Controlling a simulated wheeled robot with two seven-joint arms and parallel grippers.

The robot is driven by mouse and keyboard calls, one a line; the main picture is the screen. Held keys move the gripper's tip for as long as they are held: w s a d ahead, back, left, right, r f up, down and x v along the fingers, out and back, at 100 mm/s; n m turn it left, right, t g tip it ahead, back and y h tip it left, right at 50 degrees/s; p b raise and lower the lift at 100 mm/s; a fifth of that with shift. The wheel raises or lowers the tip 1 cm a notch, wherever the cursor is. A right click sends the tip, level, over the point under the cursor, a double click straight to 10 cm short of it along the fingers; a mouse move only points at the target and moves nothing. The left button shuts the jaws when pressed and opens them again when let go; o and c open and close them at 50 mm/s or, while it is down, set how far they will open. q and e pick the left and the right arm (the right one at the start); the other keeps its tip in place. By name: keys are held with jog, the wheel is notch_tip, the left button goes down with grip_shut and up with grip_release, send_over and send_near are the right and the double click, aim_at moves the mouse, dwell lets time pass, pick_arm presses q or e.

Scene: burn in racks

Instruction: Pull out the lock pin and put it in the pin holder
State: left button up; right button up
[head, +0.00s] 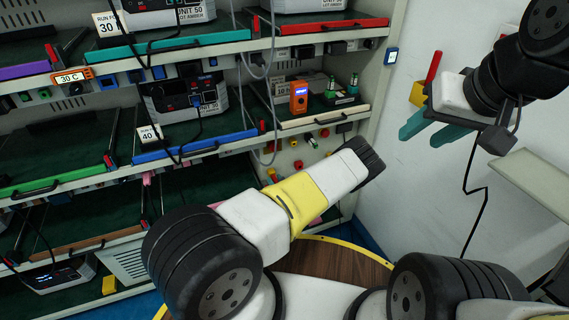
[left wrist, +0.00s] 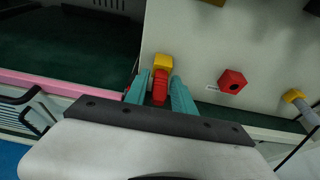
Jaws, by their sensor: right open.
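In the left wrist view a red lock pin (left wrist: 160,88) stands at a yellow block (left wrist: 163,62) on the pale rack panel. My left gripper (left wrist: 161,83) has its teal fingers on both sides of the pin, seemingly touching it. In the head view my own left arm hides this gripper and the pin. My right gripper (head: 427,128) is open and empty near the right wall. A yellow holder (head: 418,94) with a red rod (head: 433,66) shows just above it. I cannot tell which part is the pin holder.
A red block with a dark hole (left wrist: 232,81) is to the right of the pin. A yellow fitting (left wrist: 293,96) is further right. A pink shelf rail (left wrist: 40,82) runs to the left. Racks with equipment and hanging cables fill the left of the head view.

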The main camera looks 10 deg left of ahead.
pick_arm(q)
jog(key=shift+o, duration=0.6)
jog(key=v, duration=0.7)
jog(key=shift+s+d+r, duration=0.15)
jog(key=shift+s+d, duration=0.1)
jog(key=shift+s, duration=0.05)
dwell(1.1)
